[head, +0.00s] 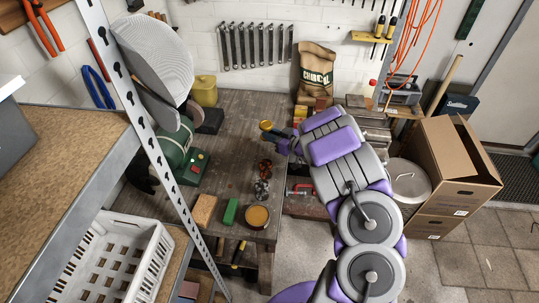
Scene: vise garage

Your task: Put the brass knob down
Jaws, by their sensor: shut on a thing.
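My gripper (275,133) reaches over the right part of the wooden workbench (235,125), at the end of my purple and grey arm. It is shut on the brass knob (266,125), which shows as a small yellow-gold round piece at the gripper's tip. The knob appears to be above the bench top; the exact gap cannot be told. The fingers are small and partly hidden by the arm.
A green machine (176,148) stands on the bench's left. Small dark and reddish parts (263,180), a green block (231,211), a tan block (205,209) and a round tin (257,216) lie near the front. A charcoal bag (315,75) stands behind. The bench's middle is clear.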

